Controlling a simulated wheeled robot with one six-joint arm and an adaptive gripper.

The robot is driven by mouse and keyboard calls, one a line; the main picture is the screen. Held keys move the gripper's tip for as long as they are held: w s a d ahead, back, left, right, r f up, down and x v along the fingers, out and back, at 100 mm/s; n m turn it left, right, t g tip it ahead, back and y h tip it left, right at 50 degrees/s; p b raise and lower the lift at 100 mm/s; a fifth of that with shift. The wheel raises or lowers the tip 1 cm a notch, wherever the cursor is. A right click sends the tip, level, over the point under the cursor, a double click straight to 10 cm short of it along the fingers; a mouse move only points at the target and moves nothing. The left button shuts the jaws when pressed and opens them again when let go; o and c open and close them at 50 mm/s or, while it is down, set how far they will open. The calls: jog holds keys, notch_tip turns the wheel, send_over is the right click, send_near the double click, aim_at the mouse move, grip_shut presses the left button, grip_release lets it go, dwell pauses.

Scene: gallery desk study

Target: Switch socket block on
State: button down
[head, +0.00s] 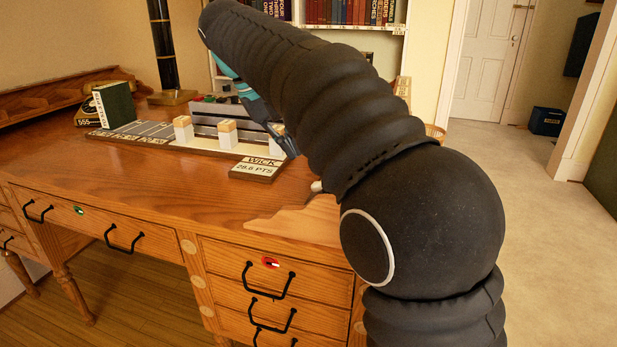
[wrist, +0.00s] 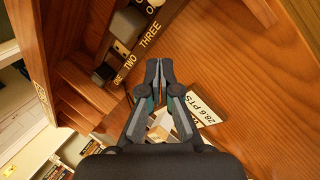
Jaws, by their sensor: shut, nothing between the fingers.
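In the wrist view, a dark strip lettered TWO and THREE (wrist: 142,45) lies on the desk at the upper left, with a grey block (wrist: 125,27) and pale round parts on it. It may be the socket block; I cannot read its name or tell a switch's state. In the head view I cannot make it out, and my arm covers that part of the desk. My gripper (wrist: 159,72) is shut and empty, its tips apart from the strip in the picture, below and right of it. It also shows in the head view (head: 290,150), partly behind my arm.
The desk (head: 130,183) carries a WICK plaque (head: 257,169), pale-topped white blocks (head: 228,134), a dark green book (head: 115,104) and a lamp base (head: 172,97). A wooden ledge (wrist: 88,88) stands left of my gripper. Bare desktop lies at the front left.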

jog(key=b+x, duration=0.1)
jog(key=x, duration=0.5)
jog(key=shift+d+f, duration=0.2)
jog(key=shift+f, duration=0.15)
jog(key=shift+s+d+r, duration=0.1)
jog(key=shift+s+r, duration=0.1)
jog(key=shift+s, duration=0.35)
jog(key=shift+s+d+r, duration=0.1)
jog(key=shift+s+r, duration=0.1)
jog(key=shift+s, duration=0.3)
jog(key=shift+s+d+r, duration=0.1)
jog(key=shift+s, duration=0.35)
jog(key=shift+s+d+r, duration=0.1)
jog(key=shift+s+r, duration=0.05)
jog(key=shift+s, duration=0.25)
jog(key=shift+b, duration=0.3)
